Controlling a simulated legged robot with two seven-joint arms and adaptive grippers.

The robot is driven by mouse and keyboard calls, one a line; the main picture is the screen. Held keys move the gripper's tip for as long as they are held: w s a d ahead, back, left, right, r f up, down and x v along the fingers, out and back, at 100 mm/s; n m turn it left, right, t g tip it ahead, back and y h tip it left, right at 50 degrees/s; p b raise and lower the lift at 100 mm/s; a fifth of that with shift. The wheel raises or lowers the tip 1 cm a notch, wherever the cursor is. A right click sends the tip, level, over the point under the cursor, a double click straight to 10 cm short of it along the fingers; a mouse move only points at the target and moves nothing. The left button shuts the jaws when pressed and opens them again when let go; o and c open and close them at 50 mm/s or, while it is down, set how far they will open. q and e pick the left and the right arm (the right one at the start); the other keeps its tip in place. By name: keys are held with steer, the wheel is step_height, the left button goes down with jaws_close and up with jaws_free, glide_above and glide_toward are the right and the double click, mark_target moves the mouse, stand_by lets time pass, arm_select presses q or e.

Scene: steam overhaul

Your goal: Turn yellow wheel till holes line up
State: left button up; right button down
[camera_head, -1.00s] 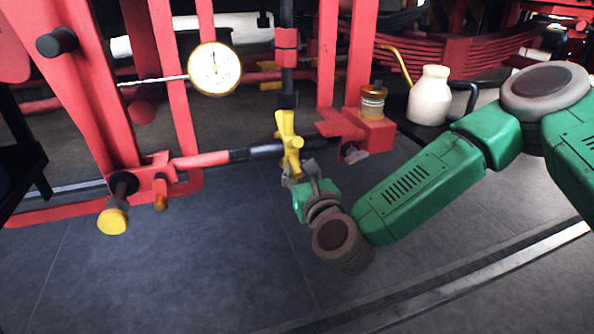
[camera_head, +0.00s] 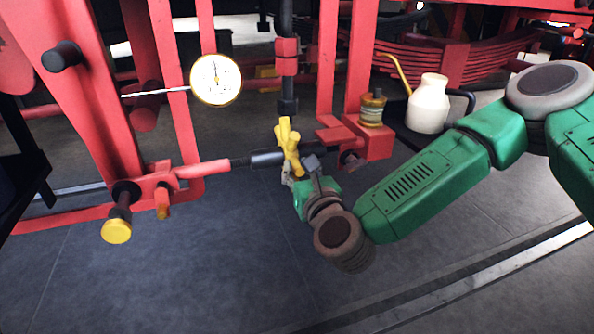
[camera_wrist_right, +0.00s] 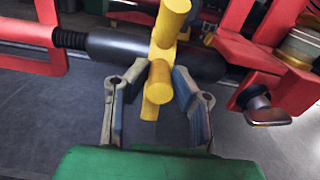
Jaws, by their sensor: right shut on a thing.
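The yellow wheel (camera_head: 290,148) has thick spokes and sits on a dark horizontal rod (camera_head: 262,159) between red fittings. In the right wrist view the yellow wheel (camera_wrist_right: 163,62) shows one spoke pointing down between my fingers. My right gripper (camera_head: 292,176) is at the wheel's lower side; in the right wrist view my right gripper (camera_wrist_right: 158,88) is shut on the wheel, a finger on each side of the spoke. The holes cannot be made out clearly. My left gripper is not in view.
A round dial gauge (camera_head: 216,80) hangs left of the wheel. A yellow-capped pin (camera_head: 117,230) sticks out at the lower left. A cream oil can (camera_head: 428,104) and a glass oil cup (camera_head: 372,108) stand at the right. The floor in front is clear.

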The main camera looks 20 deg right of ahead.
mark_target(295, 145)
steer(key=shift+w+r, duration=0.1)
steer(key=shift+r, duration=0.1)
steer(key=shift+w+r+p, duration=0.2)
steer(key=shift+r+p, duration=0.2)
steer(key=shift+r, duration=0.25)
steer(key=shift+w+r+p, duration=0.15)
steer(key=shift+r+p, duration=0.25)
steer(key=shift+r, duration=0.25)
steer(key=shift+w+r, duration=0.1)
steer(key=shift+r, duration=0.05)
steer(key=shift+w+r+p, duration=0.3)
steer(key=shift+w+r, duration=0.05)
steer(key=shift+r, duration=0.1)
steer(key=shift+w+r, duration=0.4)
steer(key=shift+r, duration=0.15)
steer(key=c, duration=1.4)
jaws_free()
steer(key=shift+o, duration=0.2)
